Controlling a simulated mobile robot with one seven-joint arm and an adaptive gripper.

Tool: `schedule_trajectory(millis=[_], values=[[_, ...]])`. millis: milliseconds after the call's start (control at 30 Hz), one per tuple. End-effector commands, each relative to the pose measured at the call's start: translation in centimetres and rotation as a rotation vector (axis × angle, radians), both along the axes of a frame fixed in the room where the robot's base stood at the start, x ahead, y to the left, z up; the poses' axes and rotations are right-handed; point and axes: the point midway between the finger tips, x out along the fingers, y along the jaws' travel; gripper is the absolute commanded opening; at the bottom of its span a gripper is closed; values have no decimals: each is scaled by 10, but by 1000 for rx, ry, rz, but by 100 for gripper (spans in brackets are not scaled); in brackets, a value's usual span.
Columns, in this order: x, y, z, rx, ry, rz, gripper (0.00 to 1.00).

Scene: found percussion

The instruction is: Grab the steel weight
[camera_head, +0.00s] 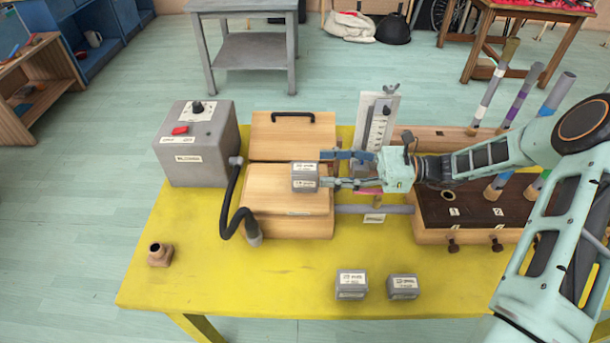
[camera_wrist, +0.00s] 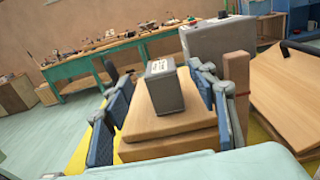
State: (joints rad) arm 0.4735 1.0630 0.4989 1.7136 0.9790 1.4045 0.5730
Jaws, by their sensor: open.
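A grey block-shaped weight (camera_head: 304,177) with white labels stands upright on the flat wooden box (camera_head: 285,208) at the middle of the yellow table. My gripper (camera_head: 325,169) reaches in from the right, with its fingertips at the block's right side. It is open and empty. In the wrist view the block (camera_wrist: 165,92) stands in the gap between the two blue-padded fingers (camera_wrist: 158,100), with room on both sides. Two more grey labelled blocks, one larger (camera_head: 352,284) and one smaller (camera_head: 402,287), stand at the table's front. The labels are too small to read.
A grey control box (camera_head: 198,145) with a red button stands at the left, its black hose (camera_head: 231,200) ending beside the wooden box. A raised wooden lid (camera_head: 292,137) and an upright gauge plate (camera_head: 378,118) are behind. A dark-topped wooden box with coloured tubes (camera_head: 470,208) stands right.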

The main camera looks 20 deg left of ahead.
Motion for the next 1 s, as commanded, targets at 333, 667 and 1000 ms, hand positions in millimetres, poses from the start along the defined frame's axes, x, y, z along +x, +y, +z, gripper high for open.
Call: schedule_trajectory(millis=[333, 667, 1000], values=[[-11, 43, 0, 0, 0, 2, 53], [-11, 44, 0, 0, 0, 2, 42], [-11, 43, 0, 0, -1, 2, 4]])
